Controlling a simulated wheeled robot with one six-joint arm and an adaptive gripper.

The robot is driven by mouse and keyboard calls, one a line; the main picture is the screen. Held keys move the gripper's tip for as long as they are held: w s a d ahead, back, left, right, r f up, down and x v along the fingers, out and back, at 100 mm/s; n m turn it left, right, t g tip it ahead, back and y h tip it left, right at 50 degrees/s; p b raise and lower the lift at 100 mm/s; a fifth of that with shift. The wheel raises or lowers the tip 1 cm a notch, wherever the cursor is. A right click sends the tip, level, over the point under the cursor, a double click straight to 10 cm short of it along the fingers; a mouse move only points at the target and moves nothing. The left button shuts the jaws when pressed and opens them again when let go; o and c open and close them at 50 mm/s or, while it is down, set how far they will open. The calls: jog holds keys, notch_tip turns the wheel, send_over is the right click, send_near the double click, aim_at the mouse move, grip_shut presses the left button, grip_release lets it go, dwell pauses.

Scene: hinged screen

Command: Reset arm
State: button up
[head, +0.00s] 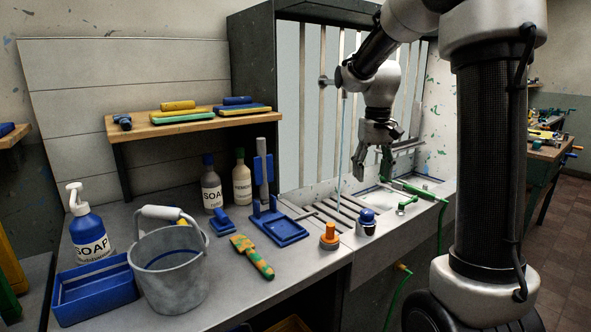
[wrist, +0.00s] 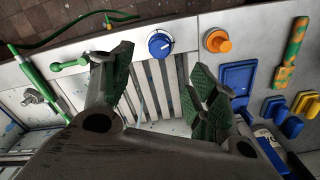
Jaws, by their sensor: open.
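My gripper (head: 373,165) hangs at the end of my arm, pointing down over the sink end of the counter, in front of the upright slatted panel (head: 312,100). In the wrist view my gripper (wrist: 160,78) has its two green-padded fingers spread apart with nothing between them. Below it are the slotted drain grate (wrist: 155,92) and, beyond, the blue knob (wrist: 160,44). The blue knob also shows in the head view (head: 367,216), right of an orange knob (head: 329,236). The gripper appears clear of the counter.
A green hose sprayer (head: 402,186) lies close to the right of my gripper.

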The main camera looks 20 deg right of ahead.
jog(key=shift+w+f, duration=0.1)
jog(key=s+a+r+t, duration=0.1)
jog(key=s+a+t, duration=0.1)
jog(key=s, duration=1)
jog(key=s+a+r+n+t, duration=0.1)
jog(key=s+a+t, duration=0.1)
jog(key=s, duration=0.9)
jog(key=shift+s+a+r+n, duration=0.2)
jog(key=shift+s+a+n, duration=0.1)
jog(key=shift+s+a, duration=0.15)
jog(key=shift+c, duration=0.2)
